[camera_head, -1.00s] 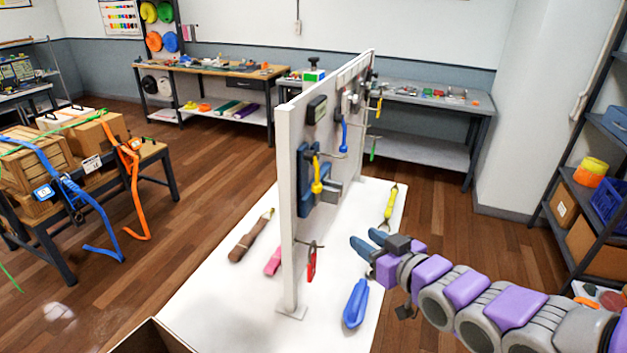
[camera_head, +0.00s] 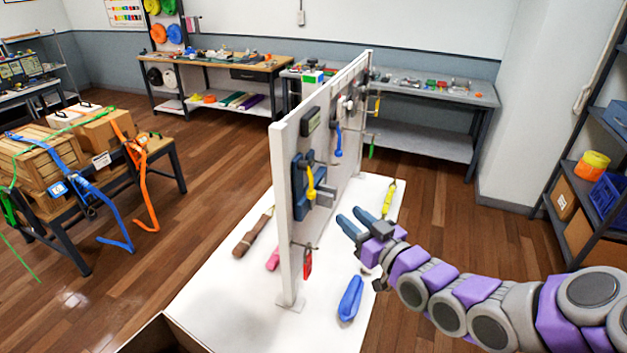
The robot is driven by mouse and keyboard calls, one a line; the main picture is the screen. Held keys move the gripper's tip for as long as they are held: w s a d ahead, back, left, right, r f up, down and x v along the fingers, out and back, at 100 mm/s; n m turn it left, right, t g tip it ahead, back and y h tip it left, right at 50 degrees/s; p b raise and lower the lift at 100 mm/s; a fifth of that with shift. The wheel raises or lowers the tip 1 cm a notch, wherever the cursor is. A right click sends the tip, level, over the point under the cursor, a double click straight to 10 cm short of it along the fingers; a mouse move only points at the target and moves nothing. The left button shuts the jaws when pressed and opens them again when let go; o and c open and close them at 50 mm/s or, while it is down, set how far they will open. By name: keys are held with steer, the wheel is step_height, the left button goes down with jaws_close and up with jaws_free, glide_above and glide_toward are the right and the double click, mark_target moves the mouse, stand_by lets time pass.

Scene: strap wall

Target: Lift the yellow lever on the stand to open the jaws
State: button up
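The yellow lever (camera_head: 311,184) hangs from a blue device with grey jaws (camera_head: 301,188) on the right face of the white upright panel (camera_head: 285,240). The lever points down, with its round yellow end lowest. My gripper (camera_head: 346,222) is to the right of the panel, lower than the lever and apart from it. Its two blue fingers are spread with a gap between them, and nothing is in them. The device is seen at a steep angle, so I cannot tell how far its jaws stand apart.
A blue-handled lever (camera_head: 338,141) hangs farther along the panel. A red tag (camera_head: 307,263) hangs below the yellow lever. A blue tool (camera_head: 350,298) and a yellow tool (camera_head: 389,200) lie on the white base (camera_head: 330,318). Free air lies between my gripper and the panel.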

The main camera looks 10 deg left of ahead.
steer(key=p, duration=0.1)
glide_toward(312, 187)
steer(key=w+a, duration=0.1)
steer(key=a, duration=0.3)
steer(key=w+a, duration=0.2)
steer(key=w, duration=0.1)
steer(key=w+a, duration=0.1)
steer(key=shift+w, duration=0.35)
steer(key=shift+s+a, duration=0.1)
steer(key=shift+s, duration=0.1)
steer(key=shift+w+d, duration=0.25)
steer(key=shift+d, duration=0.45)
steer(key=shift+c, duration=0.2)
steer(key=shift+d+r, duration=0.1)
steer(key=shift+d, duration=0.1)
steer(key=c, duration=0.3)
steer(key=shift+s+a, duration=0.1)
steer(key=shift+a, duration=0.2)
jaws_close()
